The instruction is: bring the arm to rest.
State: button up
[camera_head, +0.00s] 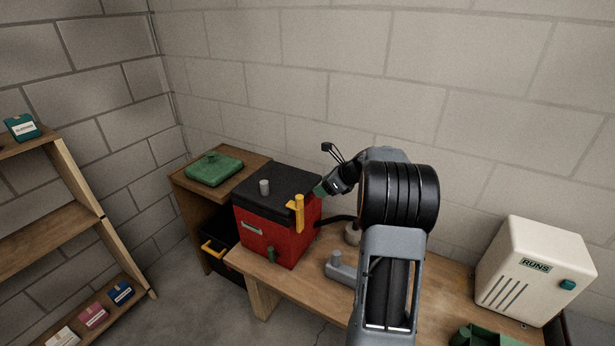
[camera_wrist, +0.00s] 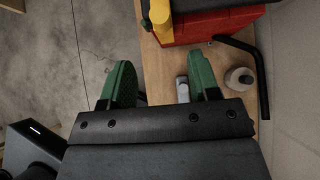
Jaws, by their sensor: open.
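My arm rises in front of the wooden bench in the head view and bends left at its wrist. My gripper (camera_head: 320,189) is beside the upper right side of the red box, partly hidden by my own wrist. In the wrist view my gripper (camera_wrist: 161,82) shows two green fingers set wide apart, with nothing held between them. Floor, the bench edge and a grey fitting (camera_wrist: 182,89) show beyond the fingers. The red box (camera_head: 275,228) has a dark top and a yellow handle (camera_head: 298,213). Whether the gripper touches the box cannot be told.
The bench (camera_head: 440,297) carries a grey fitting (camera_head: 343,268) and a cream heater case (camera_head: 530,270) at right. A green item (camera_head: 214,169) lies on a wooden cabinet at left. A black bent pipe (camera_wrist: 258,75) and a pale round container (camera_wrist: 239,79) are near the gripper.

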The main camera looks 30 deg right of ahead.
jog(key=s+a+f+n+g+h, duration=0.1)
jog(key=s+a+f+n+g, duration=0.3)
jog(key=s+n, duration=0.5)
jog(key=s+a+r+n+h, duration=0.2)
jog(key=s+a+r+n, duration=0.2)
jog(key=s+a+n, duration=0.4)
jog(key=s+a+r+n+h, duration=0.2)
jog(key=s+a+r+n, duration=0.2)
jog(key=s+a+n, duration=0.4)
jog(key=a+n, duration=0.1)
jog(key=n, duration=0.3)
jog(key=shift+a+r+t, duration=0.25)
jog(key=shift+r+t, duration=0.05)
jog(key=shift+t, duration=0.1)
